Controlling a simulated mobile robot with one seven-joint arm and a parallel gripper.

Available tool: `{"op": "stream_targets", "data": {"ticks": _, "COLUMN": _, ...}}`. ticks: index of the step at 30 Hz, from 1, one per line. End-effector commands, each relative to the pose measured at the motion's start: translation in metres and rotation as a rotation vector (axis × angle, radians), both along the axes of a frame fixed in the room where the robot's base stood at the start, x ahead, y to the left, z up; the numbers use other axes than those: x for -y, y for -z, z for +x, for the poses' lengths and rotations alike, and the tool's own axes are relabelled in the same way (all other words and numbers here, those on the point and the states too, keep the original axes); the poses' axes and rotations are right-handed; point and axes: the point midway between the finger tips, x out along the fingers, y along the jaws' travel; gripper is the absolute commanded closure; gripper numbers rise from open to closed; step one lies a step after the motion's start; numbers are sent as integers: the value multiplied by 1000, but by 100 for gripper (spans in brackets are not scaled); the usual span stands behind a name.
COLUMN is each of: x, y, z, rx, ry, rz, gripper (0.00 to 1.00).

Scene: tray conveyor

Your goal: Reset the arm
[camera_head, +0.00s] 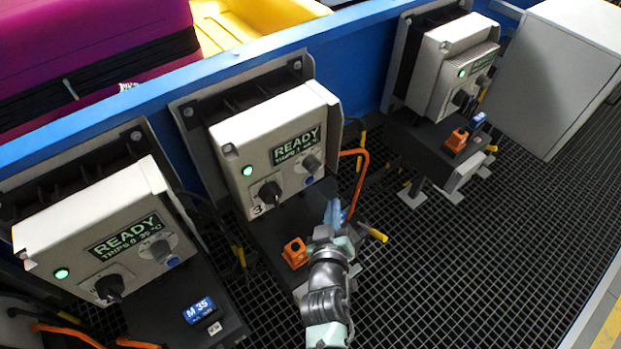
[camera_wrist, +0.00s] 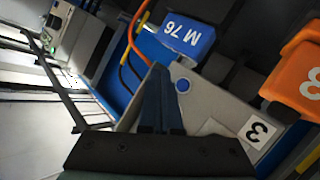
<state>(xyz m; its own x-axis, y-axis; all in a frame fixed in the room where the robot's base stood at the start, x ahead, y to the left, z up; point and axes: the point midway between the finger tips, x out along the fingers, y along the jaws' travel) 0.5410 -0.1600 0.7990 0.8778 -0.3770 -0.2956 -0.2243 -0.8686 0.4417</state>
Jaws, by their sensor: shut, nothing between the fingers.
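My gripper (camera_head: 333,212) is in front of the middle control box (camera_head: 238,139) in the head view, low near its black shelf. In the wrist view my gripper (camera_wrist: 165,72) shows its dark fingers shut together with nothing between them. Beyond the fingertips are a blue block (camera_wrist: 187,37) marked "M 76" and a grey panel (camera_wrist: 215,100) with a blue button and a label "3". I cannot tell whether the fingertips touch anything. My arm reaches up from the bottom of the head view.
A left control box (camera_head: 110,235) and a right control box (camera_head: 455,70) stand along the blue beam (camera_head: 345,30); the left and middle screens read READY. An orange block (camera_head: 295,253) sits beside my wrist. Orange cable (camera_head: 357,180) loops nearby. The grating floor (camera_head: 480,250) at right is clear.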

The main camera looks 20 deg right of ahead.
Motion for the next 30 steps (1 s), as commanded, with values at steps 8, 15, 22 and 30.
{"op": "stream_targets", "data": {"ticks": 8, "x": 0, "y": 0, "z": 0, "rx": 0, "ry": 0, "rz": 0, "gripper": 100}}
{"op": "stream_targets", "data": {"ticks": 15, "x": 0, "y": 0, "z": 1, "rx": 0, "ry": 0, "rz": 0, "gripper": 100}}
{"op": "stream_targets", "data": {"ticks": 22, "x": -1, "y": -38, "z": 16, "rx": 56, "ry": -4, "rz": 2, "gripper": 100}}
{"op": "stream_targets", "data": {"ticks": 30, "x": -21, "y": -224, "z": 63, "rx": 335, "ry": -45, "rz": 42, "gripper": 100}}
